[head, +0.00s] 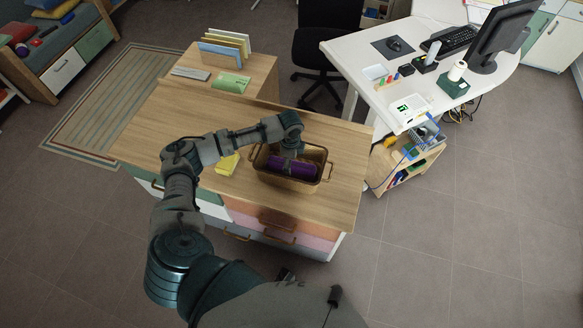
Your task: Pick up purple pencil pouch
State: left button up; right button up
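The purple pencil pouch (306,171) lies inside a brown basket (288,181) with handles, on the wooden top of a low drawer cabinet. My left arm reaches in from the lower left, and its gripper (288,165) points down into the basket at the pouch. The gripper's wrist hides part of the basket's far side. The fingers are small and dark, and I cannot tell whether they touch or grip the pouch. My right gripper is not in view.
The wooden cabinet top (180,125) is mostly clear, with a yellow item (228,164) left of the basket. A white desk (365,60) with a monitor (497,36) is at the right, beside a black chair (322,45).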

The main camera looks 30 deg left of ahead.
aim_at(292, 165)
pick_arm(q)
jog(key=f, duration=0.4)
jog(key=shift+w+a+f, duration=0.2)
jog(key=shift+w+a, duration=0.05)
jog(key=shift+a, duration=0.1)
jog(key=shift+f, duration=0.25)
jog(key=shift+d+r, duration=0.15)
jog(key=shift+d, duration=0.3)
jog(key=shift+c, duration=0.7)
jog(key=c, duration=1.2)
jog(key=shift+a, duration=0.25)
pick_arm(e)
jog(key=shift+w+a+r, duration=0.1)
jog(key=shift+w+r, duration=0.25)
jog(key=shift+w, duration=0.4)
